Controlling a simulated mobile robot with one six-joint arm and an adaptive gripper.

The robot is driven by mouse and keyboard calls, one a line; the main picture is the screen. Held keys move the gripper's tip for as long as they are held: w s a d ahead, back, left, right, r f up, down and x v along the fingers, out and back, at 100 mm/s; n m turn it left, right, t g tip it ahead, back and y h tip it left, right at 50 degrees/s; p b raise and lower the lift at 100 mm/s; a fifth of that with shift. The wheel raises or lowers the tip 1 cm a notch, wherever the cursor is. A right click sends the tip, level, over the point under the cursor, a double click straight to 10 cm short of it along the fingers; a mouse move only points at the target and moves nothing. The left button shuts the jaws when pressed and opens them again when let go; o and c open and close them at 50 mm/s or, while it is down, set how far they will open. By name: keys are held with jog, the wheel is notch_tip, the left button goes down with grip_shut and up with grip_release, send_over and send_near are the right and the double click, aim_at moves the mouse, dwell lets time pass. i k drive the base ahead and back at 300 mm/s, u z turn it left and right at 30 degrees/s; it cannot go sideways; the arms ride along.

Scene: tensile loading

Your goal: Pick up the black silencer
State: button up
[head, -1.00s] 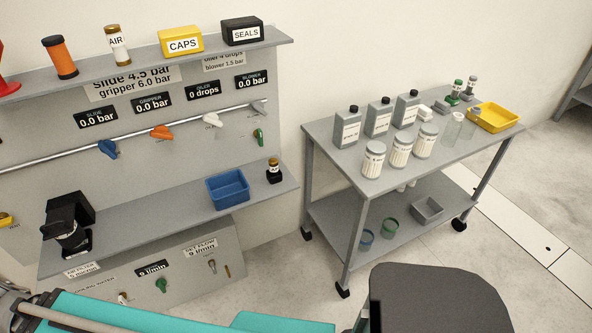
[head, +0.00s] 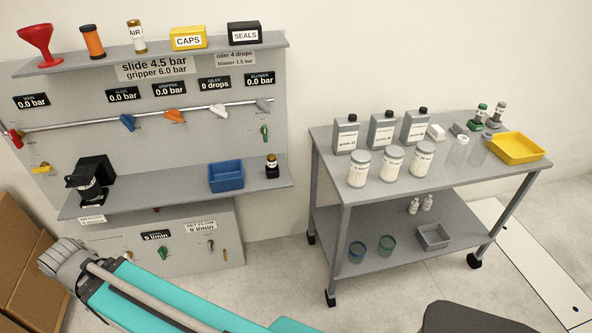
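I cannot make out for sure which thing is the black silencer. A small black piece with a brass-coloured top (head: 272,166) stands at the right end of the panel's lower shelf, right of a blue bin (head: 226,176). A larger black device (head: 92,180) stands at that shelf's left end. My teal arm (head: 150,304) crosses the lower left of the head view, with a grey ribbed end in front of the panel. I make out no gripper fingers.
The upper shelf holds a red funnel (head: 38,45), an orange cylinder (head: 93,42) and the CAPS (head: 189,38) and SEALS (head: 245,34) boxes. A grey trolley (head: 400,200) with bottles, jars and a yellow tray (head: 516,148) stands right. A dark rounded shape (head: 470,318) is at bottom right.

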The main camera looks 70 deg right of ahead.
aim_at(271, 158)
jog(key=k, duration=1.05)
jog(key=z, duration=2.1)
jog(key=i, duration=0.55)
jog(key=z, duration=0.25)
